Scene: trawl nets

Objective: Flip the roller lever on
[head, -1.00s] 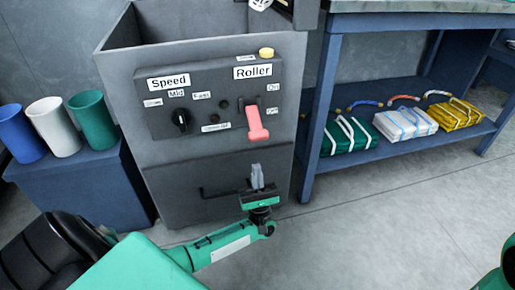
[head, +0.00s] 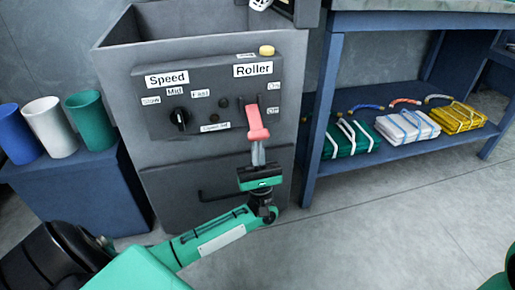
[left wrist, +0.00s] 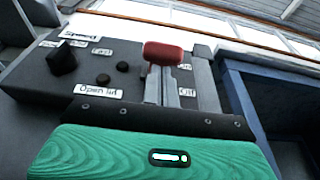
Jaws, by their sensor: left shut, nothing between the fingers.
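The roller lever (head: 254,118) is a red handle on the dark control panel (head: 152,98), under the "Roller" label and beside the "On" and "Off" labels. Its handle tip points down toward "Off". In the left wrist view the red lever (left wrist: 163,54) stands above the green gripper body. My left gripper (head: 258,152) is shut and empty, its fingertips right below the lever's tip. I cannot tell whether they touch it. My right gripper is not in view.
A black speed knob (head: 180,119) sits left on the panel, with a yellow button (head: 267,50) on top. A blue shelf (head: 400,150) with folded nets stands right. Cups (head: 50,127) stand on a blue box at left. A drawer handle (head: 215,195) is below.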

